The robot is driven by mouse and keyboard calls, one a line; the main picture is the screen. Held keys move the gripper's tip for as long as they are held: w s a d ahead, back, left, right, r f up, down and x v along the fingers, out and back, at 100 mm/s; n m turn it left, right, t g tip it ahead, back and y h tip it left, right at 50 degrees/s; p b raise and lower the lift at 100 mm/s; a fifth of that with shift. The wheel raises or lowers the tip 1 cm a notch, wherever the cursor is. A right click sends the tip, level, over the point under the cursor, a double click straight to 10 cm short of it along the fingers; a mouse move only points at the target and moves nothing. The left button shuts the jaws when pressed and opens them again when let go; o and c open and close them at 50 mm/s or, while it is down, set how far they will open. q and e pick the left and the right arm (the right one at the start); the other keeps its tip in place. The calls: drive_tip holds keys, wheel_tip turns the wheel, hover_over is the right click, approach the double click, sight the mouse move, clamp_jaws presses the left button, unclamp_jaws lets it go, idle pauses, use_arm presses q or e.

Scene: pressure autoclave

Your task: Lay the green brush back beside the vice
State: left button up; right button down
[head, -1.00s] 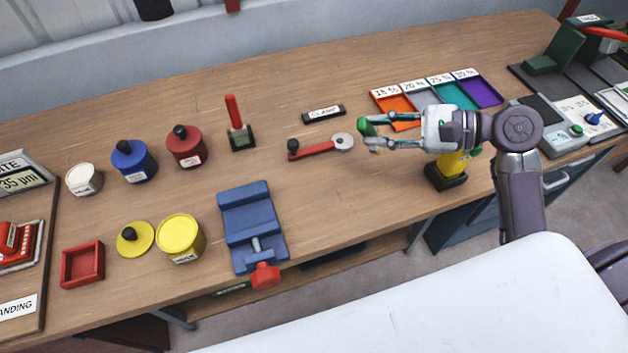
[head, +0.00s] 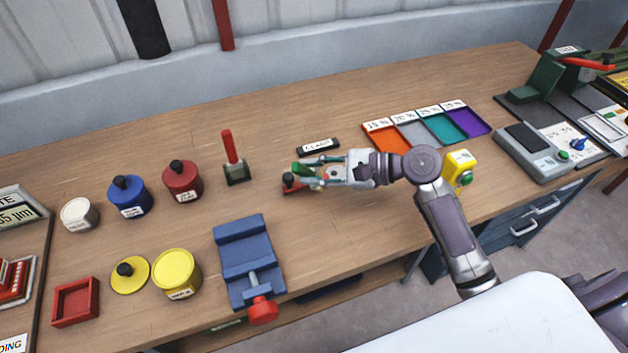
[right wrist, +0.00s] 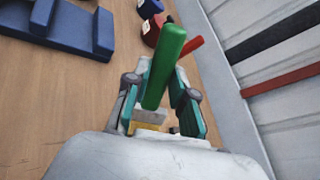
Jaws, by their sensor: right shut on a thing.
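My right gripper (head: 312,174) is shut on the green brush (right wrist: 165,65) and holds it above the bench, to the right of the blue vice (head: 245,258). In the right wrist view the brush's green handle sticks up between the fingers; its lower end is partly hidden by the gripper. In the head view only a little green shows at the fingertips. The vice stands at the bench's front edge, its red-ended handle facing front. It also shows in the right wrist view (right wrist: 88,28). My left gripper is not in view.
A red lever tool (head: 290,184) lies under my right gripper, mostly hidden. A red-handled stand (head: 234,171) is behind the vice. Coloured trays (head: 412,139) and a yellow device (head: 460,165) are to the right. Pots stand left. Bench right of the vice looks clear.

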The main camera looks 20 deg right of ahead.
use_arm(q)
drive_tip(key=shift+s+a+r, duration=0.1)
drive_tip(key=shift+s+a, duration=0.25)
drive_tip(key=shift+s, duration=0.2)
use_arm(e)
drive_tip(key=shift+f, duration=1.9)
drive_tip(key=c, duration=1)
unclamp_jaws()
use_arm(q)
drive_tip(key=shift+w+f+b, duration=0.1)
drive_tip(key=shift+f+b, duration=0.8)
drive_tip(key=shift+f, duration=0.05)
use_arm(e)
drive_tip(key=v, duration=1.2)
drive_tip(key=shift+r, duration=0.1)
